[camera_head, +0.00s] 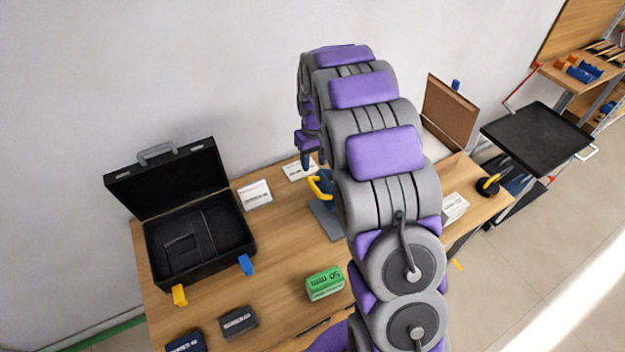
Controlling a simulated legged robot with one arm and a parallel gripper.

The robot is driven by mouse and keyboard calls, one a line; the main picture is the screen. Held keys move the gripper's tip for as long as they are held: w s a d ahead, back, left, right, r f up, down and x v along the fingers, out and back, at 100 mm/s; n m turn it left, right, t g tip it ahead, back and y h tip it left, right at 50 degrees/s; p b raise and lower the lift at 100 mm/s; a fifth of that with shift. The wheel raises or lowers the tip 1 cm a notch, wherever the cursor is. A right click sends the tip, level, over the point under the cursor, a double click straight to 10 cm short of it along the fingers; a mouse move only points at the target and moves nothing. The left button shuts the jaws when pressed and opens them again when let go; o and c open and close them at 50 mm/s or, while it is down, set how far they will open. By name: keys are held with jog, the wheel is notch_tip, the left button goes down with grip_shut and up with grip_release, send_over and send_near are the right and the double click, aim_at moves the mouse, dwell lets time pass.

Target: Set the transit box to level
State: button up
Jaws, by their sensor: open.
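A black case (248,232), which looks like the transit box, stands on the left of the wooden table. Its lid (165,180) is raised and leans back toward the wall, with a grey handle on its top edge. The inside is dark, with a flat divider-like piece in it. A blue tab (245,265) and a yellow tab (180,295) sit at its front corners. My gripper (307,160) points down over the back of the table, right of the case and apart from it. It is open, and partly hidden by my arm.
A blue tool with a yellow handle (318,187) stands near my gripper, partly behind my arm. A green box (324,283), dark boxes (238,322) and white cards (255,195) lie on the table. A brown-lidded box (449,115) and a black cart (536,138) are at right.

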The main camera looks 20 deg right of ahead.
aim_at(312, 183)
notch_tip(312, 183, down, 9)
jog(key=shift+a+r, duration=0.1)
jog(key=shift+a, duration=0.05)
dwell(0.4)
grip_shut()
dwell(0.4)
